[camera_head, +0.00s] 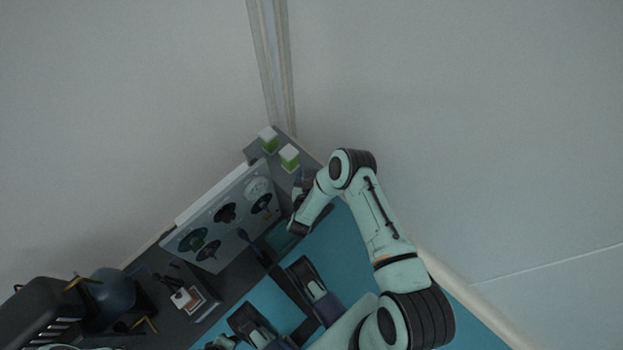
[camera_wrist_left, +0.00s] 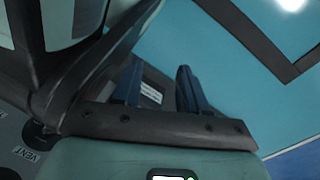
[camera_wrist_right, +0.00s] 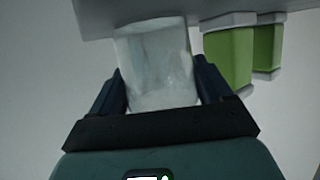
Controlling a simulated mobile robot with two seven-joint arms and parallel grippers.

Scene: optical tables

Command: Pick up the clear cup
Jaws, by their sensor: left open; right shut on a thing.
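The clear cup (camera_wrist_right: 155,60) is a pale, see-through cup between the fingers of my right gripper (camera_wrist_right: 158,82) in the right wrist view. The fingers are shut on its two sides. In the head view my right arm bends toward the back corner of the table, and the dark gripper (camera_head: 303,184) is near the green and white boxes.
A pale panel with several round parts (camera_head: 225,215) stands to the left. A dark device (camera_head: 45,310) is at lower left.

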